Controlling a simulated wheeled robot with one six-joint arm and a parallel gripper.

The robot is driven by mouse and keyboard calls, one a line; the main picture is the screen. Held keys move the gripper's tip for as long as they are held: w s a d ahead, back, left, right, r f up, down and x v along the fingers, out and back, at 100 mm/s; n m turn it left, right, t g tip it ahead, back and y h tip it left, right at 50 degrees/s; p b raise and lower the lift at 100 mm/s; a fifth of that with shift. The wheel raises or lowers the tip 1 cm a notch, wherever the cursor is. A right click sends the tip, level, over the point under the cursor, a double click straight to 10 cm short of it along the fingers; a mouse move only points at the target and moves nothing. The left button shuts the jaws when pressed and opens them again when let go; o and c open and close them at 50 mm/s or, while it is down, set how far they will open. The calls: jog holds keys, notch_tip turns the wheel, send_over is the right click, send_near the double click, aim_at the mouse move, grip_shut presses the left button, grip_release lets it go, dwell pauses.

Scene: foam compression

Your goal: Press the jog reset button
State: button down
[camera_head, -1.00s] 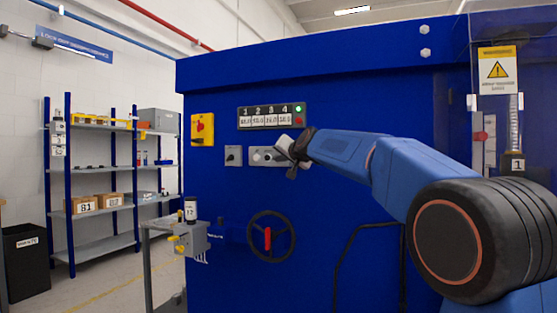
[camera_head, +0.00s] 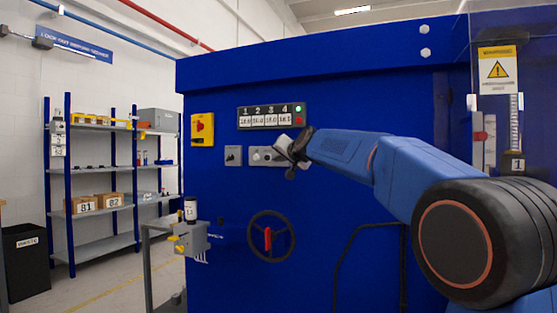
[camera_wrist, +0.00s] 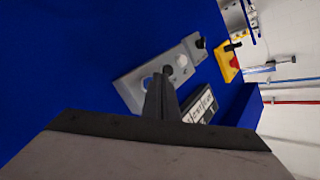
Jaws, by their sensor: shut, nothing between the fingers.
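A small grey control panel (camera_head: 254,160) is on the blue machine front, below the number display. In the wrist view the panel (camera_wrist: 131,91) carries a white round button (camera_wrist: 181,61) and another round button (camera_wrist: 147,82), partly covered by my fingers. No readable label shows which one is jog reset. My gripper (camera_head: 284,148) is at the panel's right end in the head view. In the wrist view its dark fingers (camera_wrist: 164,76) are together and empty, overlapping the panel between the two buttons. I cannot tell whether the tips touch it.
A four-number display (camera_head: 265,120) with a green light sits above the panel. A grey selector switch (camera_head: 233,155) and a yellow box with a red switch (camera_head: 202,129) are to the left. A black handwheel (camera_head: 271,236) is below. Shelves (camera_head: 92,127) stand further left.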

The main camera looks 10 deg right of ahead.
jog(key=s+a, duration=0.1)
jog(key=s, duration=0.1)
jog(key=s+a, duration=0.2)
jog(key=shift+s+a, duration=0.2)
jog(key=shift+s, duration=0.15)
dwell(0.7)
jog(key=s+d+f+n+g+h, duration=0.1)
jog(key=s+d+f+n+g, duration=0.1)
jog(key=s+f, duration=1.3)
jog(key=s+d+f+n+g, duration=0.1)
jog(key=s+d+f+g, duration=0.2)
jog(key=s+f, duration=1.3)
jog(key=s+d+f+n+g+h, duration=0.1)
jog(key=s+f+g, duration=0.5)
jog(key=s+f, duration=1)
jog(key=s+d+n, duration=0.1)
jog(key=s, duration=0.5)
jog(key=shift+s+d+f+n+h, duration=0.15)
jog(key=shift+d+f+n+h, duration=0.15)
jog(key=shift+d, duration=0.1)
